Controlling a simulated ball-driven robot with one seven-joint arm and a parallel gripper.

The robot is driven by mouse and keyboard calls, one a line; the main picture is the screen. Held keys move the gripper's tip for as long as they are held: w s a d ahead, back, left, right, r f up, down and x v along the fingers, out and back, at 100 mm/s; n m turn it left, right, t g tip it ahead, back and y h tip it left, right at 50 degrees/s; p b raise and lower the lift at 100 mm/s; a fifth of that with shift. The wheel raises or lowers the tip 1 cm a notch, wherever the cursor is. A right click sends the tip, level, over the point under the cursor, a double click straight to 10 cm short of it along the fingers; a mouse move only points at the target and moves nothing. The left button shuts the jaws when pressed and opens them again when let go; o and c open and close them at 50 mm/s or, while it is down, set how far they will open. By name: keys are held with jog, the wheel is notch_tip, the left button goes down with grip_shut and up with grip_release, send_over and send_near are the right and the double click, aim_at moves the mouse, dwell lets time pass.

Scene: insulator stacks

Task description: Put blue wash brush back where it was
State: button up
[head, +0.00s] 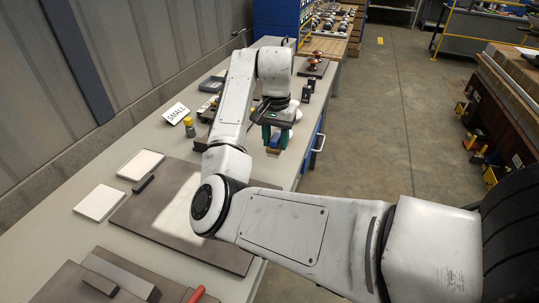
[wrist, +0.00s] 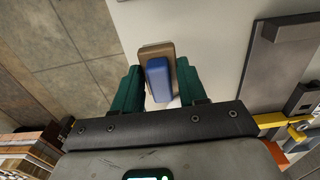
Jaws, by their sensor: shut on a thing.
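The blue wash brush (wrist: 158,80) has a blue block body and a tan-brown end (wrist: 155,50). In the wrist view it sits between the two green fingers of my gripper (wrist: 157,76), which is shut on it. In the head view my gripper (head: 275,137) points down near the right edge of the long grey bench, with the blue brush (head: 275,141) between its fingers. The brush appears to be above the bench top, near its edge; the exact gap is unclear. My arm hides part of the bench behind it.
A white card reading SMALL (head: 176,112) and a small yellow-topped bottle (head: 189,126) stand left of my gripper. Dark flat boards and white tiles (head: 100,202) lie on the near bench. Red-orange insulators (head: 315,58) stand farther back. Open floor (head: 390,130) lies to the right.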

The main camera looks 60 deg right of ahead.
jog(key=w+f, duration=0.1)
jog(key=w+d+f, duration=0.1)
jog(key=f, duration=0.1)
jog(key=shift+w+d+f, duration=0.15)
jog(key=shift+w+f, duration=0.1)
jog(key=shift+f, duration=1.4)
jog(key=shift+f, duration=0.15)
jog(key=o, duration=1)
notch_tip(320, 180, up, 12)
jog(key=shift+r+p, duration=0.2)
jog(key=shift+p, duration=0.45)
